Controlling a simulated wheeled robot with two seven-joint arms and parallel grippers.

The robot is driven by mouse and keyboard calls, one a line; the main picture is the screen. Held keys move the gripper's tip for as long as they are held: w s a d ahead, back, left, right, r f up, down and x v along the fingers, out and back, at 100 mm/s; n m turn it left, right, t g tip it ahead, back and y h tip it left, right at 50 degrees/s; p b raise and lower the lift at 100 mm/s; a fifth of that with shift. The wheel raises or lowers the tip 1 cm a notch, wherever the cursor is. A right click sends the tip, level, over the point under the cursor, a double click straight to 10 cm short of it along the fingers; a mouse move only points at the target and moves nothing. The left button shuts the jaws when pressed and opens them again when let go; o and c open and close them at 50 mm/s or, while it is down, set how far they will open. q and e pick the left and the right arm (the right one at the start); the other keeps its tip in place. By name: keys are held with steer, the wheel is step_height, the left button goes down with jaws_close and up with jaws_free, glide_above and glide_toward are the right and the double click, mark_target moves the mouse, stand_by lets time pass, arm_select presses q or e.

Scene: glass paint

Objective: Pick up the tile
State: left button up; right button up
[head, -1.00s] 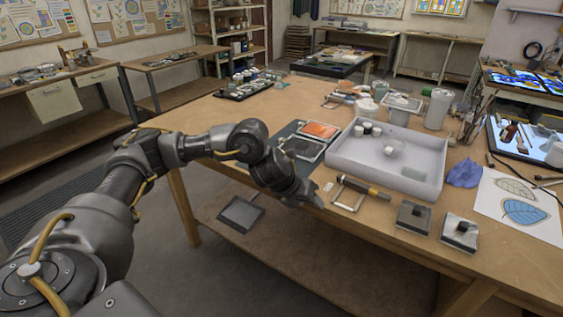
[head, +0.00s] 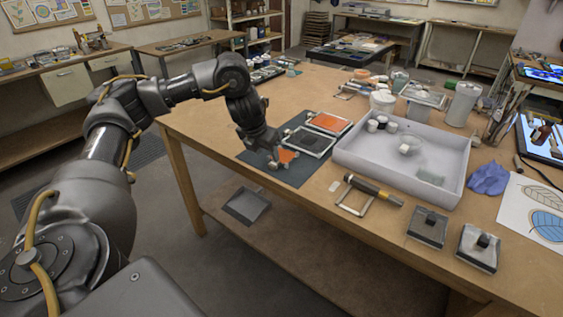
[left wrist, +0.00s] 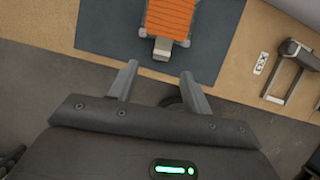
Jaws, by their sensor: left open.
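An orange tile (head: 288,155) lies on a dark mat (head: 292,176) near the table's front left edge, partly hidden by my gripper in the head view. In the left wrist view the orange tile (left wrist: 170,18) shows dark stripes and grey side edges, with a small grey block (left wrist: 162,48) at its near end. My left gripper (head: 276,163) points down beside the tile, open and empty. In the left wrist view its two fingers (left wrist: 158,74) are apart, just short of the grey block and not around the tile. My right gripper is out of view.
A framed dark panel (head: 309,142) and a framed orange panel (head: 329,123) lie on the mat behind. A white tray (head: 375,158) with small jars stands to the right.

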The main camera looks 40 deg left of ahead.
mark_target(273, 164)
arm_select(q)
steer(key=shift+w+d+f, duration=0.1)
steer(key=shift+w+f, duration=0.15)
steer(key=shift+f, duration=0.2)
steer(key=b+x, duration=0.1)
steer(key=x, duration=0.4)
steer(key=shift+w, duration=0.15)
jaws_close()
